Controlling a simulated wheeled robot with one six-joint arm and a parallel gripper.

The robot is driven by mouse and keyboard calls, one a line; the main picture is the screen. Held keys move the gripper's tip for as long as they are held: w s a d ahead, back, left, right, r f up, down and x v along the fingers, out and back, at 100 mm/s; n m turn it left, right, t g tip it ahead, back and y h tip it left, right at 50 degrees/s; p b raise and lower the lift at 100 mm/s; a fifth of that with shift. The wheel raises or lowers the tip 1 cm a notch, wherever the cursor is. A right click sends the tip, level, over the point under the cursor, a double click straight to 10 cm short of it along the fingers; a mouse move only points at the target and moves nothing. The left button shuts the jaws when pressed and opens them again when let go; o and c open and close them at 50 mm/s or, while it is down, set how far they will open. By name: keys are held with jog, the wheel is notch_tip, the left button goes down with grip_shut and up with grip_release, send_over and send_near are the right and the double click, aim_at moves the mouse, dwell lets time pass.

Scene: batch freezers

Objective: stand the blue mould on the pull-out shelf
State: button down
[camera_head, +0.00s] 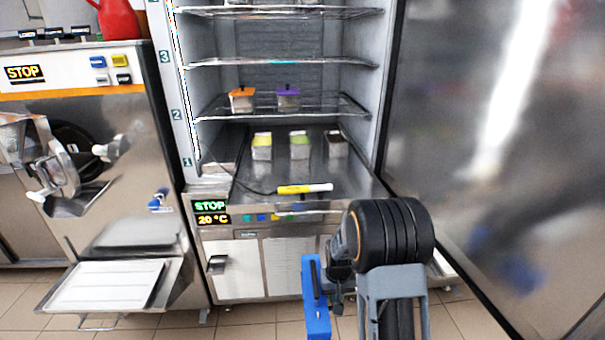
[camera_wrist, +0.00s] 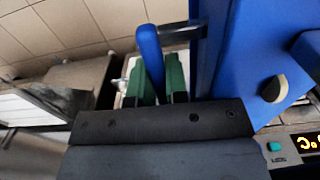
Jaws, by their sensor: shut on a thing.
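The blue mould (camera_head: 316,305) hangs upright beside my gripper (camera_head: 336,283) in the head view, low in front of the cabinet. In the wrist view the green fingers of my gripper (camera_wrist: 158,82) are shut on a blue bar of it, and the broad blue body of the mould (camera_wrist: 245,50) fills the upper right. The pull-out shelf (camera_head: 172,283) juts from the machine at the left of the head view, with a white mat (camera_head: 107,286) on it. The mould is apart from the shelf, well to its right.
An open cabinet (camera_head: 270,180) stands mid-view with wire racks and several small tubs. A yellow and white pen-like tool (camera_head: 305,188) lies at its front edge. Its metal door (camera_head: 480,150) stands open at the right. The machine's spout (camera_head: 50,180) is above the shelf. The tiled floor (camera_head: 260,320) shows below.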

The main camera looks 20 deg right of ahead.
jog(key=d+r+m, duration=0.4)
jog(key=r+m, duration=0.2)
jog(key=r, duration=0.6)
jog(key=s+d+r+m, duration=0.1)
jog(key=d+r+m, duration=0.4)
jog(key=r, duration=0.8)
jog(key=d+r+m, duration=0.5)
jog(key=r+m, duration=0.2)
jog(key=r, duration=0.6)
jog(key=shift+s+r, duration=0.2)
jog(key=shift+s, duration=0.2)
